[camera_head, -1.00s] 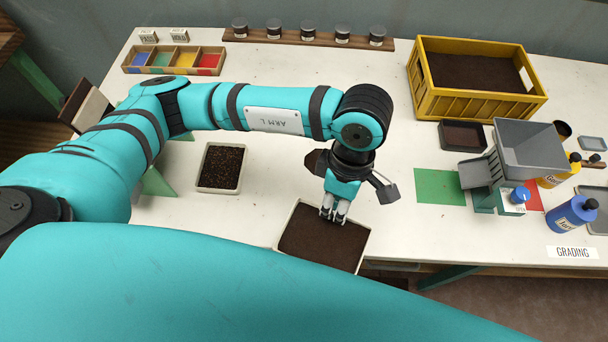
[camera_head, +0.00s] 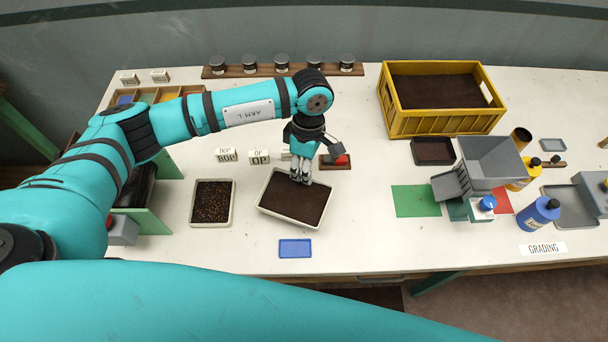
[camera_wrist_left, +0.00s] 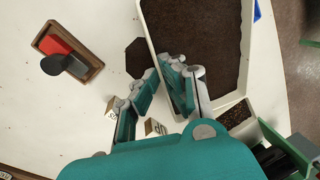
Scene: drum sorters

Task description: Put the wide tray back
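The wide tray (camera_head: 262,208) is a pale, shallow tray filled with dark soil, at the middle of the table in the head view. It also shows large in the left wrist view (camera_wrist_left: 154,41). My left gripper (camera_head: 299,180) is at its far rim; the fingers (camera_wrist_left: 164,72) sit on both sides of the tray wall, shut on it. I cannot tell whether the tray touches the table. A blue rectangle (camera_head: 295,248) lies on the table in front of the tray. My right gripper is not in view.
A narrower tray of speckled grains (camera_head: 211,203) stands just left. Small label blocks (camera_head: 259,157) and a wooden holder with a red item (camera_head: 335,162) stand behind. A yellow crate (camera_head: 392,122), green mat (camera_head: 416,201) and grey hopper (camera_head: 490,162) are at the right.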

